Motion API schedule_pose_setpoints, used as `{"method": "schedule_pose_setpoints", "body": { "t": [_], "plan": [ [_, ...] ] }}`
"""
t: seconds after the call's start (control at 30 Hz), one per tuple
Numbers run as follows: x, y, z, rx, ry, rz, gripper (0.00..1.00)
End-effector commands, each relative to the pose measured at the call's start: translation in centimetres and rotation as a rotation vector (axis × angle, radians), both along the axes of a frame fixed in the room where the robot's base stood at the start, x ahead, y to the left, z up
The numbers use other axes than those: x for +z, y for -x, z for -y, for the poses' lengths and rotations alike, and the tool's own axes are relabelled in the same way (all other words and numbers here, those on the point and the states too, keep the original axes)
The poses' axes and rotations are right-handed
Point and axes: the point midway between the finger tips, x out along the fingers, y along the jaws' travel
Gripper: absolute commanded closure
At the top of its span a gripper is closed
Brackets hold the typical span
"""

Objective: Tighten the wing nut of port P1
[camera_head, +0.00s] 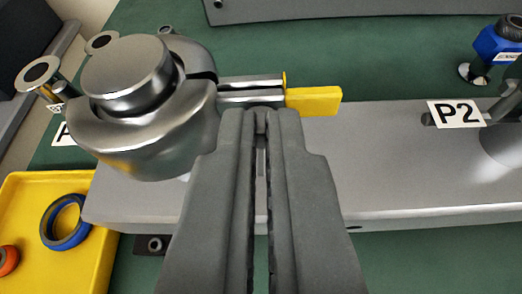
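The yellow wing nut (313,100) sits at the right end of the silver clamp bolts (248,90). One flat wing points right, and a small yellow edge shows above it. The bolts come out of a round metal clamp (145,130) around a capped cylinder (127,75) at the upper left. My gripper (262,116) is in the lower middle. Its fingers lie almost together, with a thin dark gap and nothing clearly held between them. The tips are just below the bolts, left of the yellow wing. Whether they touch the bolts cannot be told. A label left of the clamp is mostly hidden.
A grey metal plate (390,160) runs to the right, bearing a P2 label (457,113) and part of another fitting. A yellow tray (92,250) with a blue ring (64,222) and an orange ring stands at the lower left. A blue object (497,45) is at the upper right.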

Motion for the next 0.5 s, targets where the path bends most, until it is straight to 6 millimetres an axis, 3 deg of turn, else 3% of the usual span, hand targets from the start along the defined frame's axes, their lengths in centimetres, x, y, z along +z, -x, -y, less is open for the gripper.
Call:
{"method": "schedule_pose_setpoints", "body": {
  "t": [0.27,0.5],
  "plan": [
    [-0.03,0.04,0.12,-0.001,-0.038,0.009,1.0],
    [-0.11,0.15,0.47,-0.002,-0.172,0.04,1.0]
  ]
}}
